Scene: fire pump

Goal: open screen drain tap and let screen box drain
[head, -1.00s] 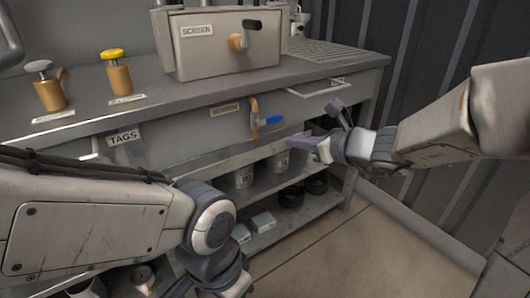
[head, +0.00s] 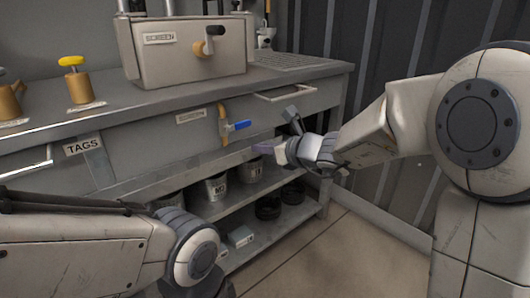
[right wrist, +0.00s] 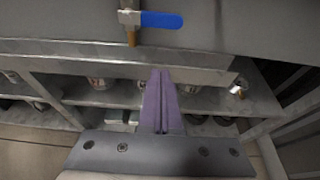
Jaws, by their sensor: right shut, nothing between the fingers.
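The grey screen box (head: 185,62) stands on the bench top and is labelled SCREEN. A brass fitting with a black handle (head: 215,30) sits on its front. Below, a brass tap (head: 224,124) with a blue lever (head: 238,126) is on the bench front; its label is too small to read. The lever lies about level, pointing right. It also shows at the top of the right wrist view (right wrist: 162,20). My right gripper (head: 262,148) is shut and empty, below and right of the lever, apart from it. Its purple fingers show in the wrist view (right wrist: 161,100). My left gripper is out of view.
Shelves below hold tins (head: 216,187) and black rings. A drawer handle (head: 284,95) is right of the tap. Open floor (head: 310,250) lies in front.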

